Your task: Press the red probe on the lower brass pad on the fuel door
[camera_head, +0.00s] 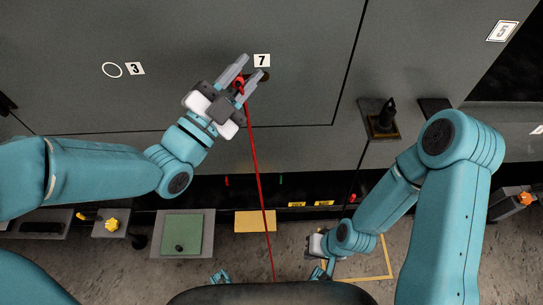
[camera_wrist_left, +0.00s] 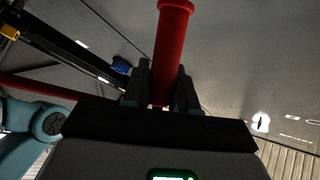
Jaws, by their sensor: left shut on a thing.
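My left gripper (camera_head: 246,73) is shut on the red probe (camera_head: 239,82), in front of the grey panel (camera_head: 190,60). In the left wrist view the red probe (camera_wrist_left: 170,55) stands up between the two dark fingers (camera_wrist_left: 162,85), its wider end at the top edge. A red cable (camera_head: 256,165) runs from the probe down to the bottom of the head view. A small dark brass-coloured spot (camera_head: 265,76) shows beside the fingertips, under the label 7 (camera_head: 262,60), partly hidden by a finger. I cannot tell whether the probe touches it. My right gripper (camera_head: 317,246) is low, its fingers unclear.
A black knob on a brass-edged plate (camera_head: 384,118) stands out right of the panel seam. Label 3 and a white ring (camera_head: 112,70) are at the left. Below are a green plate (camera_head: 181,234), a yellow plate (camera_head: 255,221) and a yellow floor outline (camera_head: 385,262).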

